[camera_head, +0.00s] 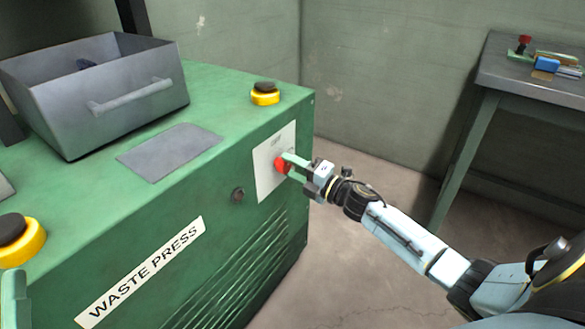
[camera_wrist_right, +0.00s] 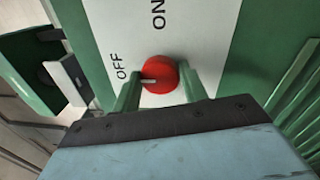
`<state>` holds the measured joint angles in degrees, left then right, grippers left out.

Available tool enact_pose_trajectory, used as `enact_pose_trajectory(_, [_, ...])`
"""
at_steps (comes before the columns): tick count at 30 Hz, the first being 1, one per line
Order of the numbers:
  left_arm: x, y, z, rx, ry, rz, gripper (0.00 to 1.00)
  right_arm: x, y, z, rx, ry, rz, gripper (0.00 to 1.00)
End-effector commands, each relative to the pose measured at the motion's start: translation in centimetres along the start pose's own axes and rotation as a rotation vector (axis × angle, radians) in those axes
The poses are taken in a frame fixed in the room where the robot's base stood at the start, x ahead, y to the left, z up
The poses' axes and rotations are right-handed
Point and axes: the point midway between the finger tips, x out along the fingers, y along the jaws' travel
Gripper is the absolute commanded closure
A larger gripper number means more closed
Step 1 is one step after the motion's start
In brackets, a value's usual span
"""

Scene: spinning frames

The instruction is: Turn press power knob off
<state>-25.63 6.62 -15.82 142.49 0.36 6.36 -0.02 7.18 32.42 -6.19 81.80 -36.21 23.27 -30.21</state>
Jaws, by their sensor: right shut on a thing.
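The red power knob (camera_head: 282,164) sits on a white label plate (camera_head: 270,180) on the green waste press's side. In the right wrist view the round red knob (camera_wrist_right: 160,74) has a white pointer mark directed left, on the side of the printed OFF rather than ON. My right gripper (camera_head: 287,161) reaches in from the right and is shut on the knob, with one green finger on each side of it (camera_wrist_right: 160,88). A pale green part at the left edge of the head view may be my left gripper (camera_head: 14,298); its jaws cannot be made out.
The green press (camera_head: 220,205) carries a grey open bin (camera_head: 125,95) with a handle and two yellow-and-black buttons (camera_head: 265,94) (camera_head: 20,240). A dark round fitting (camera_head: 238,194) sits left of the plate. A grey table (camera_head: 520,85) stands back right. Open floor lies between.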

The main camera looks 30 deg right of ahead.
Motion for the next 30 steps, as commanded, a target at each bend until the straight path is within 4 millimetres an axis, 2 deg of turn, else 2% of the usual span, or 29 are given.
enact_pose_trajectory(6, [0.0, 0.0, 0.0, -0.001, -0.001, 0.0, 0.64, 0.1, 0.2, 0.1, -0.005, 0.0, 0.002, 0.8])
enact_pose_trajectory(7, [0.0, 0.0, 0.0, -0.001, -0.001, 0.0, 0.64, 0.1, 0.2, 0.1, -0.005, 0.0, 0.002, 0.56])
enact_pose_trajectory(12, [0.0, 0.0, 0.0, -0.001, -0.002, 0.0, 0.64, 0.1, 0.1, 0.0, -0.004, 0.0, 0.002, 0.36])
enact_pose_trajectory(23, [0.2, 0.0, 0.0, 0.0, -0.011, 0.0, 0.64, -0.6, 0.0, 0.0, 0.0, 0.0, -0.001, 0.36])
enact_pose_trajectory(28, [0.3, -0.1, 0.7, 0.0, -0.106, -0.001, 0.64, -2.9, 0.1, 0.0, 0.001, 0.0, -0.003, 0.36])
enact_pose_trajectory(30, [0.2, -0.3, 1.8, 0.004, -0.177, -0.006, 0.64, -4.0, 0.1, 0.0, 0.001, 0.0, -0.002, 0.36])
